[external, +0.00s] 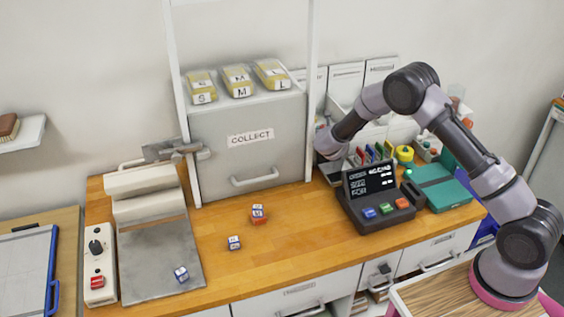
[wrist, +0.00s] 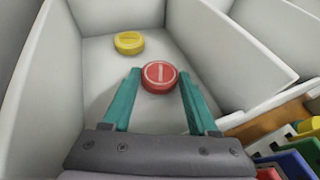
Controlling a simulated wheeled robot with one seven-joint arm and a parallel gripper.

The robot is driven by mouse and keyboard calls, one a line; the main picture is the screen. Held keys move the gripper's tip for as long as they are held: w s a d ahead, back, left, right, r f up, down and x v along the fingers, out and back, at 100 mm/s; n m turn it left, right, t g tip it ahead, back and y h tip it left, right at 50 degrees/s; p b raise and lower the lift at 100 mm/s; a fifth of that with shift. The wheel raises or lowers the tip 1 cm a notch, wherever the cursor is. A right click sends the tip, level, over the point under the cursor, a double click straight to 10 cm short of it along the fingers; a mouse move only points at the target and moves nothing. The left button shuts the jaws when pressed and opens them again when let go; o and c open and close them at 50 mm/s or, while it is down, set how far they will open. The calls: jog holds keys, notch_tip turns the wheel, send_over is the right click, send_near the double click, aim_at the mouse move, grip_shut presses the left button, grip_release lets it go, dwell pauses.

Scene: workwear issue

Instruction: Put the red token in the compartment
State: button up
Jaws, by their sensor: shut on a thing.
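In the wrist view, the red token (wrist: 160,76) is a round disc with a pale bar on its face. My gripper (wrist: 159,82) has its two teal fingers shut on the red token, one on each side. The token shows inside the outline of a white-walled compartment (wrist: 190,30); I cannot tell its height above the floor. A yellow token (wrist: 129,42) lies on that compartment's floor, beyond the red one. In the external view, my arm reaches to the back of the counter, and the fingers and red token are hidden.
More white compartments (wrist: 283,32) lie to the right in the wrist view. Several coloured upright pieces (wrist: 300,160) stand at lower right. In the external view, a dark keypad device (external: 375,195) and a grey COLLECT cabinet (external: 250,150) stand near my arm.

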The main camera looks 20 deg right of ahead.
jog(key=o, duration=1.3)
jog(key=shift+f, duration=0.1)
jog(key=shift+o, duration=0.2)
